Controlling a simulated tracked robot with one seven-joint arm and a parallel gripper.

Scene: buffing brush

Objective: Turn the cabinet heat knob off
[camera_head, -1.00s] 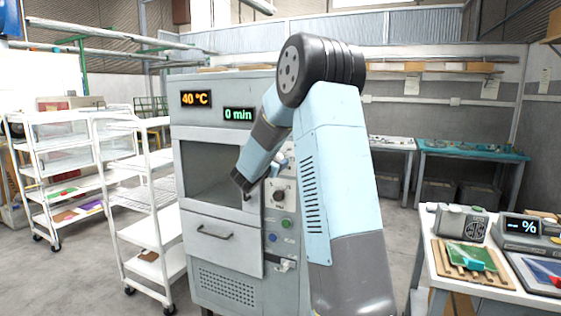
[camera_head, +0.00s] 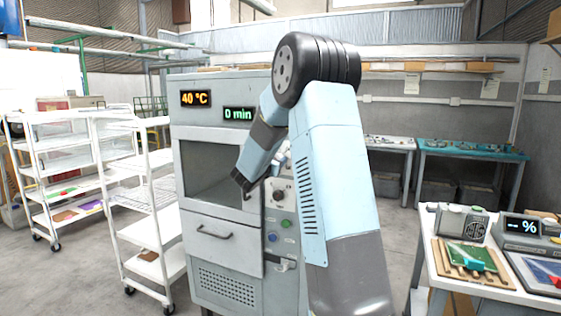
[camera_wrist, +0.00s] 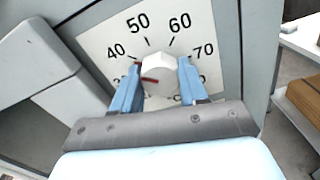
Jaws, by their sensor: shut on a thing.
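The heat knob (camera_wrist: 162,72) is white with a red pointer mark, on a pale dial plate (camera_wrist: 110,30) of the cabinet (camera_head: 222,262). My gripper (camera_wrist: 160,66) has its two blue fingers on either side of the knob and is shut on it. The red mark points left, a little below the 40. The numbers 40, 50, 60 and 70 are readable; the lower dial marks are partly hidden by my fingers. In the head view, my arm hides most of the knob and gripper. The cabinet display (camera_head: 196,99) reads 40 °C.
A second display (camera_head: 239,114) reads 0 min. A dark knob (camera_head: 278,196) and green and blue buttons sit lower on the panel. A white rack cart (camera_head: 150,215) stands left of the cabinet. A bench (camera_head: 440,290) with instruments is at the right.

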